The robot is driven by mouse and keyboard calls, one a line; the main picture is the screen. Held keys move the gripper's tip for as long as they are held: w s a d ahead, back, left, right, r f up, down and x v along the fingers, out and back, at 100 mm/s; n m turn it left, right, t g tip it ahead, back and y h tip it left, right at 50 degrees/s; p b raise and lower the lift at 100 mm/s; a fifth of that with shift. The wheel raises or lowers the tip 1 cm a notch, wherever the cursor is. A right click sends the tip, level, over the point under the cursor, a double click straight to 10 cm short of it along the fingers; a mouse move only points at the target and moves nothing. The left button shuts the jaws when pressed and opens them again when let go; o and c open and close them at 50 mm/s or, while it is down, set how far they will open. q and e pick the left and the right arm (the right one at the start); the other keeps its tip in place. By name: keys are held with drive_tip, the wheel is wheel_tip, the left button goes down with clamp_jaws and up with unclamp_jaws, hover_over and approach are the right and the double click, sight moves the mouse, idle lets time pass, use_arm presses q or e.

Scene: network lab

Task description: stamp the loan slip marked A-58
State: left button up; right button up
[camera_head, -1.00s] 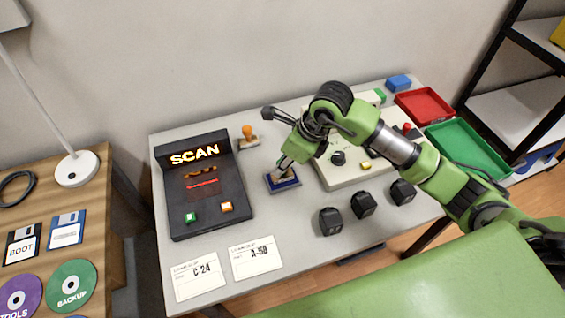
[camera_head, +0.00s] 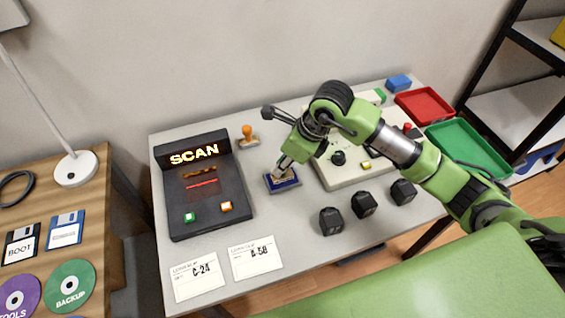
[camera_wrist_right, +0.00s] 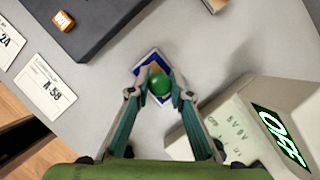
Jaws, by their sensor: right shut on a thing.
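The loan slip A-58 (camera_head: 256,258) lies flat near the front edge of the table, beside slip C-24 (camera_head: 197,277). Slip A-58 also shows in the right wrist view (camera_wrist_right: 45,88). My right gripper (camera_head: 280,172) is shut on a stamp with a round green knob (camera_wrist_right: 159,84). The stamp is over the blue-edged ink pad (camera_head: 284,187); the fingers hide its base, so I cannot tell whether it touches the pad. A second stamp with an orange knob (camera_head: 247,132) stands behind, near the scanner. My left gripper is not in view.
The black SCAN unit (camera_head: 205,205) stands left of the pad. A pale device (camera_head: 338,174) stands close on the right. Several dark blocks (camera_head: 363,205) are at the front right. Red (camera_head: 425,91) and green (camera_head: 485,174) trays are farther right. Table between pad and slips is clear.

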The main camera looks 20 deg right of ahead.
drive_tip(key=shift+s, duration=0.1)
drive_tip(key=shift+r+p, duration=2.05)
drive_tip(key=shift+r, duration=1.4)
